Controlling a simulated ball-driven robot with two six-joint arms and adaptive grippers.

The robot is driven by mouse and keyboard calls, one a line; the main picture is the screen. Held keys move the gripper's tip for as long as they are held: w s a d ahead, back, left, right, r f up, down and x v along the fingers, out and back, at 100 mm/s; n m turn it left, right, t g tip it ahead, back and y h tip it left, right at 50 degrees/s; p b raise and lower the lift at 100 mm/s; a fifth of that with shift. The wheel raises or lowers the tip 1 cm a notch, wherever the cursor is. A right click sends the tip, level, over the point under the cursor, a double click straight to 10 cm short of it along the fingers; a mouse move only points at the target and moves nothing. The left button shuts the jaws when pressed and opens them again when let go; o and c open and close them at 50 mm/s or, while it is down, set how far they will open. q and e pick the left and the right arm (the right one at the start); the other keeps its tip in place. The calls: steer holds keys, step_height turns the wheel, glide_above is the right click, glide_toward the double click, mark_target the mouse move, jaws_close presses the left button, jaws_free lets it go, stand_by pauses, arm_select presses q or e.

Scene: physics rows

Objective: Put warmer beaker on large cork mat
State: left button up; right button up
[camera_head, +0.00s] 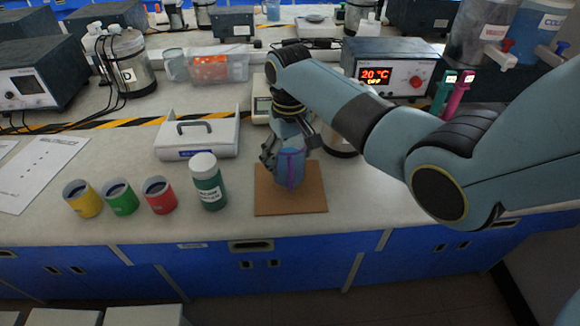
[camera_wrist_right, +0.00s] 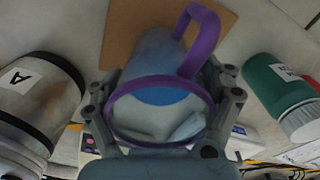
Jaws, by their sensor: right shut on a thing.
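A blue-grey beaker (camera_head: 289,170) with a purple handle and rim is in my right gripper (camera_head: 290,150). The gripper's fingers are shut around its sides. In the right wrist view the beaker (camera_wrist_right: 160,115) fills the middle, with its purple handle toward the top, and a blue patch shows inside. The brown cork mat (camera_head: 302,202) lies flat on the bench, with the beaker over its upper middle. I cannot tell whether the beaker's base touches the mat. In the wrist view the cork mat (camera_wrist_right: 130,35) shows behind the beaker. My left gripper is not in view.
A green bottle with a white lid (camera_head: 209,185) stands just left of the mat. Red (camera_head: 160,196), green (camera_head: 119,197) and yellow (camera_head: 82,199) cups stand farther left. A metal container (camera_wrist_right: 28,110) is close on the other side. A heater box (camera_head: 390,72) reads 20 °C.

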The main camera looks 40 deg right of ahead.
step_height(320, 180, down, 3)
steer(key=shift+r, duration=0.15)
steer(key=shift+f, duration=0.35)
steer(key=o, duration=1.4)
steer(key=shift+c, duration=0.2)
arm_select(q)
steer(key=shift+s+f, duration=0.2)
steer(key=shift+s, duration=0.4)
arm_select(e)
steer(key=shift+s, duration=0.1)
